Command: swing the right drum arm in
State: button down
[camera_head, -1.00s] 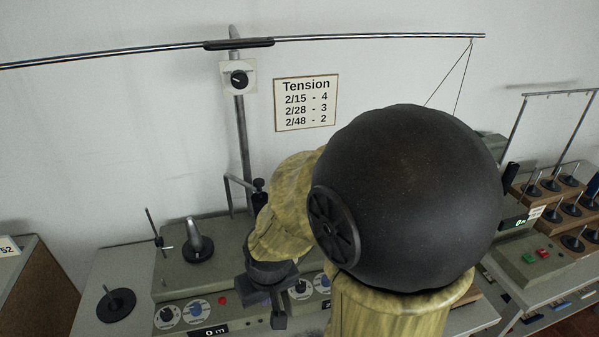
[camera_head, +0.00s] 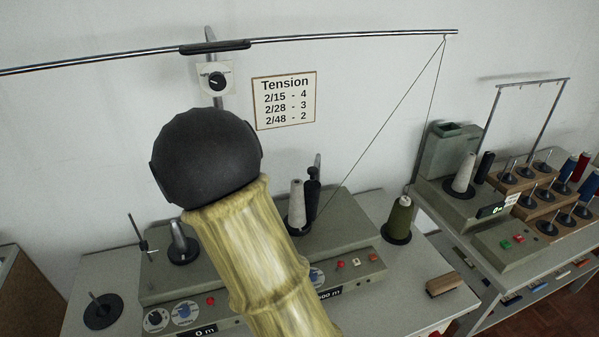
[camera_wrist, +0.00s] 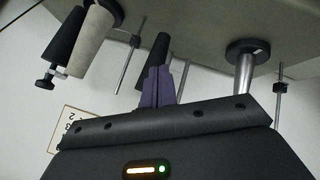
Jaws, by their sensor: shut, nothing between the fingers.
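The winder (camera_head: 352,228) stands on the table. Its right drum arm, a dark cylinder (camera_head: 312,190), is upright close beside the white cone (camera_head: 297,207) in the head view. The wrist view, upside down, shows the dark cylinder with a knob (camera_wrist: 64,42) overlapping the pale cone (camera_wrist: 92,42); I cannot tell whether they touch. My gripper (camera_wrist: 155,80) is shut and empty, with purple fingers. It is apart from the right drum arm, nearer another dark cylinder (camera_wrist: 162,48) that it overlaps in view. My own arm hides the gripper in the head view.
A bare spindle (camera_head: 181,245) stands on the winder's left half. A green cone (camera_head: 398,222) and a wooden block (camera_head: 443,284) are on the right of the table. A thread runs from the overhead rod (camera_head: 350,34). A second machine (camera_head: 462,187) and spool racks (camera_head: 545,195) are farther right.

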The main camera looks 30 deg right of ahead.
jog(key=w+d+r+n+h+p, duration=0.1)
jog(key=w+d+r+n+h, duration=0.1)
jog(key=d+r+h, duration=0.5)
jog(key=w+d+h, duration=0.1)
jog(key=h, duration=0.3)
jog(key=shift+w+d+g, duration=0.15)
jog(key=shift+d+g, duration=0.15)
jog(key=shift+d, duration=0.15)
jog(key=p, duration=0.3)
send_over(314, 186)
jog(key=a, duration=0.5)
jog(key=shift+w+f, duration=0.4)
jog(key=shift+f, duration=0.45)
